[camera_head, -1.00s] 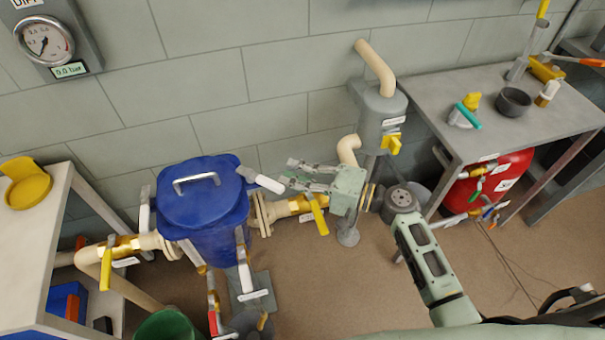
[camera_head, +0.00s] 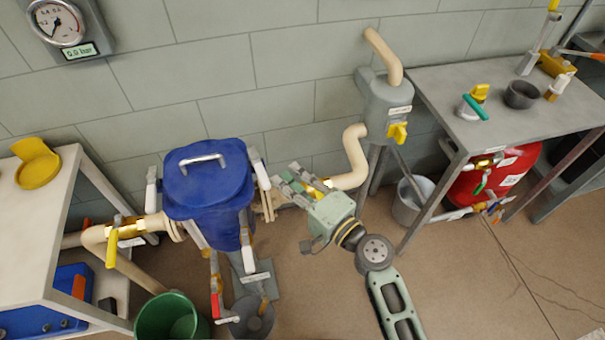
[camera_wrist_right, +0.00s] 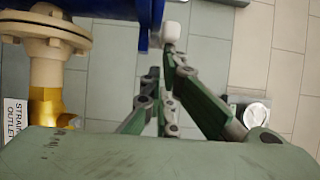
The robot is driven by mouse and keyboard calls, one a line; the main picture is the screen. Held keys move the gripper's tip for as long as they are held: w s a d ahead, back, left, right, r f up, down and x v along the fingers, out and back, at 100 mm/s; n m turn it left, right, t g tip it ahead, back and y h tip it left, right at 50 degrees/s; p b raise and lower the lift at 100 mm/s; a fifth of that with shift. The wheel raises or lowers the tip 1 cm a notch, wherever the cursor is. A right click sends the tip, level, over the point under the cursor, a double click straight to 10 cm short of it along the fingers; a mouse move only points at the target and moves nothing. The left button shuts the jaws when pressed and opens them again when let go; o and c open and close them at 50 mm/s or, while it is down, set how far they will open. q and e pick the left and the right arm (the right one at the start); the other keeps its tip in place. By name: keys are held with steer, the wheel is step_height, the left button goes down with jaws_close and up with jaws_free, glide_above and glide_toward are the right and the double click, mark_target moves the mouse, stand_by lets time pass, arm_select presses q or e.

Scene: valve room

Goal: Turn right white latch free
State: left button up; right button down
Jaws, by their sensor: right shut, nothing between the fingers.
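The blue strainer vessel (camera_head: 205,190) stands on the floor with its lid on and a grey handle on top. The right white latch (camera_head: 260,168) lies steeply along the vessel's right side. Its white end (camera_wrist_right: 171,32) shows beyond my fingers in the right wrist view. Another white latch (camera_head: 152,190) is on the vessel's left side and one (camera_head: 247,256) at its front. My right gripper (camera_head: 285,178) is shut and empty, just right of the right latch, apart from it as far as I can tell; it also shows in the right wrist view (camera_wrist_right: 165,90). My left gripper is out of view.
The flanged outlet pipe with a yellow valve (camera_head: 318,188) runs right of the vessel, partly behind my gripper. A grey bucket (camera_head: 252,322) and a green bucket (camera_head: 168,322) stand in front.

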steer(key=shift+s+a, duration=0.4)
steer(key=shift+s, duration=0.1)
stand_by(0.3)
steer(key=shift+w+d+f, duration=0.1)
